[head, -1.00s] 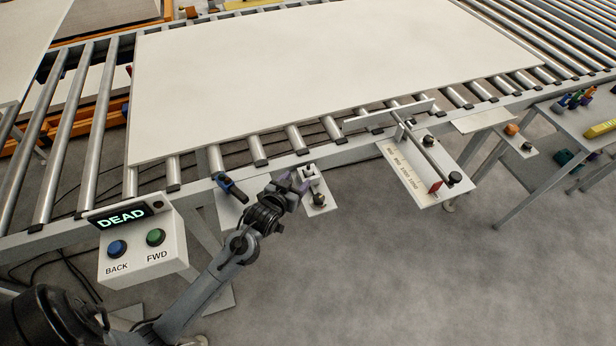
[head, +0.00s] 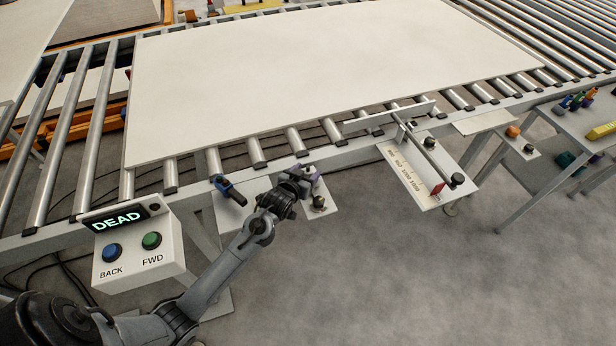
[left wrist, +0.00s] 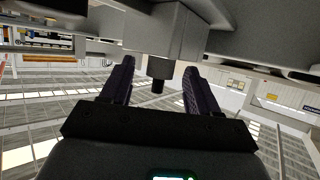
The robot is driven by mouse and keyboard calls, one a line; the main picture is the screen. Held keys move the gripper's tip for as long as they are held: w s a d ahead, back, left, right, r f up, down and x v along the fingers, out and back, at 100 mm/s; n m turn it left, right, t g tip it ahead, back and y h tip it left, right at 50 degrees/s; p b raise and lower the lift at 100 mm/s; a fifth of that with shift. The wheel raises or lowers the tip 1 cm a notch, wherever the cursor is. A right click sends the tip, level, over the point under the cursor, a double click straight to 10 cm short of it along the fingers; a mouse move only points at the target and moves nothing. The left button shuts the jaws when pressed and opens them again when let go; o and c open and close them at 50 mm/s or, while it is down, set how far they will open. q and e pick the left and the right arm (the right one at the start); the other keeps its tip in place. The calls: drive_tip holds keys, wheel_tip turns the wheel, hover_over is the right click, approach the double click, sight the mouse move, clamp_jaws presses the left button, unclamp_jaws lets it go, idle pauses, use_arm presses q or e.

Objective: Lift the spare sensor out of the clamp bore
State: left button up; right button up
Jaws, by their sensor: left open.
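My left gripper (head: 306,180) is at the small bracket plate (head: 327,209) below the conveyor's front rail, and it hides most of the clamp there. In the left wrist view, its two dark purple fingers (left wrist: 158,72) are open. Between them a short dark cylinder (left wrist: 158,86), which looks like the spare sensor's end, sticks out of a grey block (left wrist: 178,35), which looks like the clamp. A gap shows on both sides of the cylinder, so the fingers are apart from it. The sensor cannot be made out in the head view. My right gripper is not in view.
A dark knob (head: 318,202) stands on the bracket plate. The control box (head: 135,250) reads DEAD. A large pale board (head: 320,75) lies on the rollers. A gauge plate (head: 415,175) is to the right.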

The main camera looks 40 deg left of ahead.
use_arm(q)
drive_tip(key=shift+c, duration=0.2)
clamp_jaws()
drive_tip(key=shift+r, duration=0.1)
